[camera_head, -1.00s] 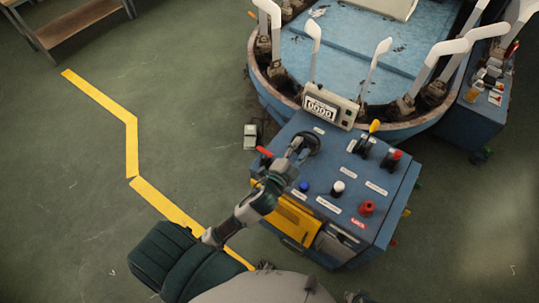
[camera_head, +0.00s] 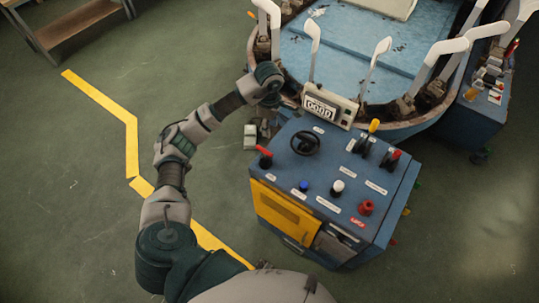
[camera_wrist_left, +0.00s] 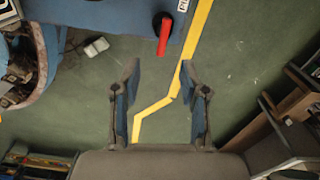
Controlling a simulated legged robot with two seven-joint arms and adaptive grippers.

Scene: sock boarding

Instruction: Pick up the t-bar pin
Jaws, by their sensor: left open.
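I cannot clearly make out a t-bar pin in either view. A red-handled lever (camera_head: 264,155) with a black base stands at the left edge of the blue control console (camera_head: 325,180). The red handle also shows in the left wrist view (camera_wrist_left: 163,36), beyond and above my fingertips. My left gripper (camera_wrist_left: 160,68) is open, its two fingers apart with nothing between them but floor and yellow line. In the head view my left arm reaches up beside the boarding machine's rim, and its fingers are hard to see. My right gripper is not in view.
The round machine (camera_head: 370,55) carries white upright sock forms (camera_head: 314,45) behind the console. A counter box (camera_head: 328,107) sits between them. A small white box (camera_head: 250,137) lies on the floor. A shelf (camera_head: 75,20) stands far left. Open floor lies left of the console.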

